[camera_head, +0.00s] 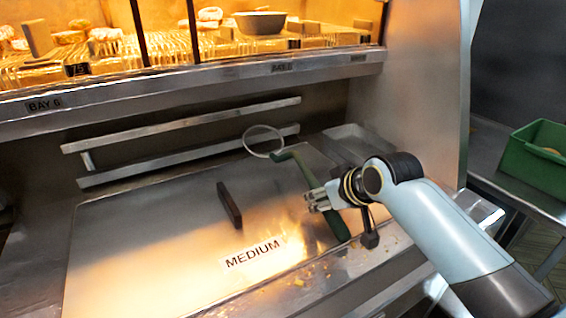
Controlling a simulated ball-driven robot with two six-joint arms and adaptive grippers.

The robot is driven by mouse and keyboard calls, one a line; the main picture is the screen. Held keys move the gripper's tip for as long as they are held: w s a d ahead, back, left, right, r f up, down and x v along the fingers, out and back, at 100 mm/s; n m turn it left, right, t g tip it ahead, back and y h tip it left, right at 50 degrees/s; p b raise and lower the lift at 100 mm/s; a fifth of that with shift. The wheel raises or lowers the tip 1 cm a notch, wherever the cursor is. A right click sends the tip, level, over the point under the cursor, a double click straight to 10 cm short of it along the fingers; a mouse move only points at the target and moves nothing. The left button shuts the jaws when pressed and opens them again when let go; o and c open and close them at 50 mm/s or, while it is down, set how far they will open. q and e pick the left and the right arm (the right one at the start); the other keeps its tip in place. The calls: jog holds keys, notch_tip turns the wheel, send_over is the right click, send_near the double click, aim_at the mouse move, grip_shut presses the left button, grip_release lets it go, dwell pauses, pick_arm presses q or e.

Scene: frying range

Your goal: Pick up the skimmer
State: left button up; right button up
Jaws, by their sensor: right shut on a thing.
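The skimmer has a long green handle (300,176) and a pale round hoop (263,141) at its far end. It slants over the right part of the metal surface, hoop toward the back rails. My right gripper (316,200) reaches in from the right and is shut on the skimmer at its green handle. The fingers hide part of the grip. I cannot tell how far the skimmer is off the surface. My left gripper is not in view.
A dark upright block (229,205) stands left of the skimmer, with a "MEDIUM" label (253,254) in front. Metal rails (185,124) run behind, under the lit food shelf (190,80). A green crate (533,165) stands at the right. The surface's left side is clear.

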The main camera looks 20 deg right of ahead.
grip_shut()
jog(key=shift+r, duration=0.1)
